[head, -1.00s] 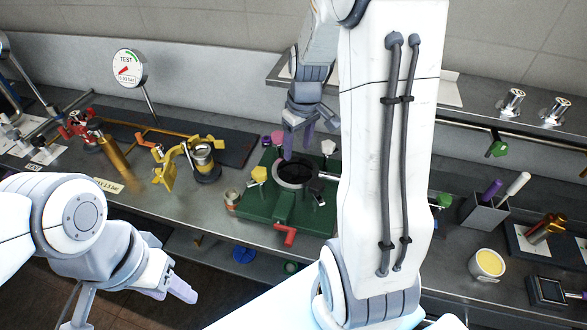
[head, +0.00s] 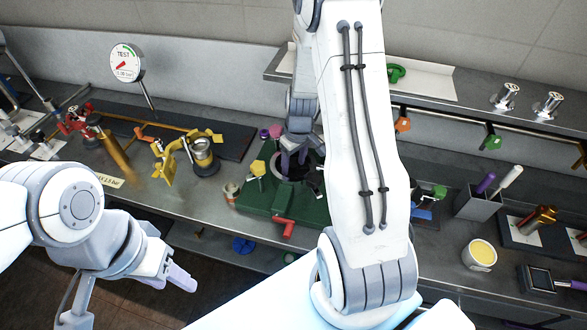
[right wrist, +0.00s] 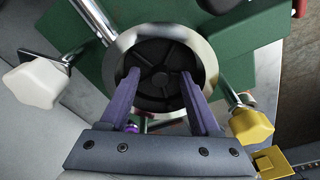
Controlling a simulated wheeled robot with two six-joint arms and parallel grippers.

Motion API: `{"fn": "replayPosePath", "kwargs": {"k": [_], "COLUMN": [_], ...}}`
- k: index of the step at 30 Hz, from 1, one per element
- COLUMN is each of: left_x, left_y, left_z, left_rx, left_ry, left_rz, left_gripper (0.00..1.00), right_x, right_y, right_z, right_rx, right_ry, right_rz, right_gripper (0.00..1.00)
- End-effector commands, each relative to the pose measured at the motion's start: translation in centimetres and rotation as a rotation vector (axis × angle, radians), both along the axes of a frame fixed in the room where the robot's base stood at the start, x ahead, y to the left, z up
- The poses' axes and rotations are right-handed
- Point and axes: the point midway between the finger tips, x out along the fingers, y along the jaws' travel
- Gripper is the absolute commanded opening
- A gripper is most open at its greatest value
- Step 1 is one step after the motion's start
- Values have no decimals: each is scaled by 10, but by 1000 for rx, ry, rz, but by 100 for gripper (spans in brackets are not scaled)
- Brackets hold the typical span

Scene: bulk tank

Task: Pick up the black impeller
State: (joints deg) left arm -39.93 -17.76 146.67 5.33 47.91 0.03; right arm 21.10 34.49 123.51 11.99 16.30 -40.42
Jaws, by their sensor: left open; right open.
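The black impeller (right wrist: 160,67) lies inside a round metal housing (right wrist: 210,60) on a green base (head: 262,197). It has raised vanes, and its lower part is hidden between my fingers. My right gripper (right wrist: 158,82) is open, its two purple fingers reaching down over the impeller from either side in the right wrist view. I cannot tell whether the fingertips touch it. My left gripper (head: 180,278) is open and empty, in front of the counter at the lower left.
A yellow knob (right wrist: 252,125) and a white knob (right wrist: 37,84) stand close around the housing. A red handle (head: 284,228) sticks out at the front of the base. A yellow clamp (head: 165,165) and brass parts stand to the left. A small tub (head: 480,254) stands at the right.

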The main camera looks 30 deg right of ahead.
Motion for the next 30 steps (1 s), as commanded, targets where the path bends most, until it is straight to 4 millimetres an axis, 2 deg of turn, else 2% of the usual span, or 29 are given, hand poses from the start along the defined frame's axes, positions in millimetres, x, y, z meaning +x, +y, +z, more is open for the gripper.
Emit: {"fn": "replayPosePath", "kwargs": {"k": [3, 8, 21, 26, 30], "left_x": [0, 0, 0, 0, 0], "left_y": [0, 0, 0, 0, 0], "left_z": [0, 0, -1, -5, -10], "left_rx": [0, 0, 0, 0, 0], "left_ry": [0, 0, 0, 0, 0], "left_rz": [0, 0, 0, 0, -1], "left_gripper": [50, 50, 50, 50, 50], "right_x": [0, 0, 1, 1, 2], "right_y": [0, 0, 0, -1, -1], "right_z": [0, 0, 5, 20, 44], "right_rx": [0, 0, -1, -2, -3], "right_ry": [-1, 0, -2, -6, -7], "right_rz": [0, 0, 0, 1, 1], "right_gripper": [63, 2, 0, 0, 0]}}
